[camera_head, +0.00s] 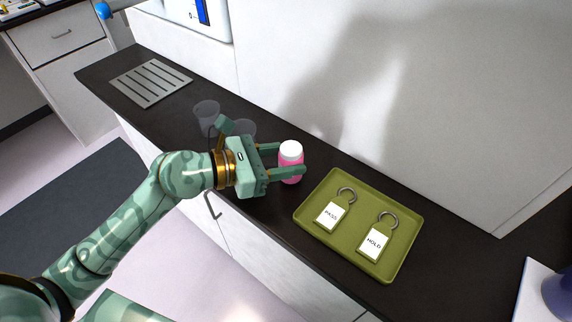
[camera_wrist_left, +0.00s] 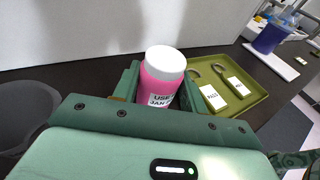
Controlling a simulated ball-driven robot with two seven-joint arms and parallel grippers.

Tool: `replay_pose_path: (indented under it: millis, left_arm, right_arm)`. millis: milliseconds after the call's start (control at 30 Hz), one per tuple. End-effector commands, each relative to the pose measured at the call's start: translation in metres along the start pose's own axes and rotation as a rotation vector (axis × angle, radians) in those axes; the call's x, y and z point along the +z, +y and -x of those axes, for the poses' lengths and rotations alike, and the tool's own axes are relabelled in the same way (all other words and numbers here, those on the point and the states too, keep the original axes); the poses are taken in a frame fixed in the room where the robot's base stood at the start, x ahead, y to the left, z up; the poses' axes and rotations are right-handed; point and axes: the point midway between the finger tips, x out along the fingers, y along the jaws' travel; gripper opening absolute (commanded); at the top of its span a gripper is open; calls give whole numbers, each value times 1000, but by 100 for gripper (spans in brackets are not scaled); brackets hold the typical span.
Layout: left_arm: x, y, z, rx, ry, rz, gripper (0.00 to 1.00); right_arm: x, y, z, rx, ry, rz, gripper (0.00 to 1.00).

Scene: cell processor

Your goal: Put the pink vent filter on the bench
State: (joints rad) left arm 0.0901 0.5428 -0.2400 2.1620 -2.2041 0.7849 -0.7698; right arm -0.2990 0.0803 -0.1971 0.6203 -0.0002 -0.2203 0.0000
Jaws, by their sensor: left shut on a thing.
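The pink vent filter (camera_head: 291,164) is a pink cylinder with a white cap, upright at the middle of the head view. My left gripper (camera_head: 288,161) is shut on it, with one finger on each side. In the left wrist view the filter (camera_wrist_left: 160,76) stands between the fingers, and a white label with dark print shows on its side. The dark bench (camera_head: 262,208) runs beneath it. The filter's lower end is close to the bench top, but I cannot tell whether it touches. My right gripper is not in view.
A green tray (camera_head: 306,214) with PASS (camera_head: 332,215) and HOLD (camera_head: 374,243) tags lies just right of the filter. Clear cups (camera_head: 206,113) stand behind my left gripper. A slotted metal plate (camera_head: 150,82) lies at the bench's far left. The wall (camera_head: 400,120) rises behind.

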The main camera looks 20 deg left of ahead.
Motion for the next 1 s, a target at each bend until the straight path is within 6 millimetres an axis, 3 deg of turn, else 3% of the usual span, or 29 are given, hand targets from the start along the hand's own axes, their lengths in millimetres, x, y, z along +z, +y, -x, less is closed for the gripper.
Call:
replay_pose_path:
  millis: [33, 67, 400, 433, 500, 833, 1000]
  left_arm:
    - [-14, 0, -3, 0, 3, 5, 1]
    - [-16, 0, -4, 0, 2, 4, 1]
    - [-15, 0, -3, 0, 1, 1, 1]
    - [-16, 0, -3, 0, 2, 1, 45]
    - [-15, 0, -3, 0, 1, 1, 64]
    - [-11, 0, -2, 1, -1, -1, 64]
    - [-12, 0, 23, 2, 5, 0, 64]
  right_arm:
    - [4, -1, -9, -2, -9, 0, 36]
    - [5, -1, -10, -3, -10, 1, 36]
    - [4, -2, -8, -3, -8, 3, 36]
    - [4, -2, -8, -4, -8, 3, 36]
    - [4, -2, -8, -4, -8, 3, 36]
    - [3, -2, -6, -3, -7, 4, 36]
    - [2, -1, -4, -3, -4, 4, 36]
